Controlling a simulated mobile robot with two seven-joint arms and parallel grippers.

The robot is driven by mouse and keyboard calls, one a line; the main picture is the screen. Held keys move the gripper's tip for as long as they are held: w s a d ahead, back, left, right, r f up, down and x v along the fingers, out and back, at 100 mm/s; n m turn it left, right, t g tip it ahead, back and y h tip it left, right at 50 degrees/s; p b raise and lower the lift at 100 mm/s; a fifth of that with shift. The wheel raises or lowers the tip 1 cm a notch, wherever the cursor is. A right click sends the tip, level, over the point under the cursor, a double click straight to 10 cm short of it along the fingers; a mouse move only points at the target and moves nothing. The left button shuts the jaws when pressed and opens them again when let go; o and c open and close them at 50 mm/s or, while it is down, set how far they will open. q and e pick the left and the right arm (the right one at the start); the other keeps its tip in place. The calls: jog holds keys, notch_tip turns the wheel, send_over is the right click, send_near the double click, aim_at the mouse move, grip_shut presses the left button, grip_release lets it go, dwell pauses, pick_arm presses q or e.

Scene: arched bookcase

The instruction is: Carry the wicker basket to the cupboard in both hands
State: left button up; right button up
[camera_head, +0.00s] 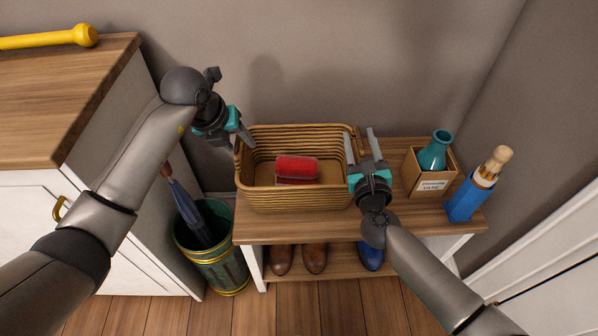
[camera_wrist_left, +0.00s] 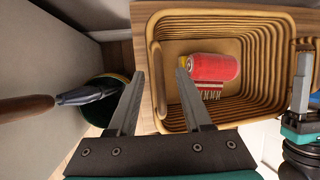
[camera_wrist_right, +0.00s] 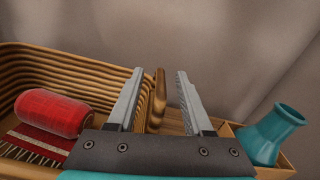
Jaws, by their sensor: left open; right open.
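The wicker basket (camera_head: 297,201) stands upright on a low wooden bench. Contact cannot be told at either end. The cupboard (camera_head: 60,110), with a wooden top and white door, stands at the left.
A box with a teal vase (camera_head: 435,151) and a blue holder of rolls (camera_head: 470,196) stand right of the basket. A green bin with an umbrella (camera_head: 214,243) stands between cupboard and bench (camera_head: 300,228). A yellow bar (camera_head: 50,38) lies on the cupboard top; its front is clear.

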pick_arm(q)
jog(key=shift+f, duration=0.1)
pick_arm(e)
jog(key=shift+w, duration=0.15)
pick_arm(q)
grip_shut()
pick_arm(e)
grip_shut()
pick_arm(q)
jog(key=shift+w, duration=0.1)
dwell(1.0)
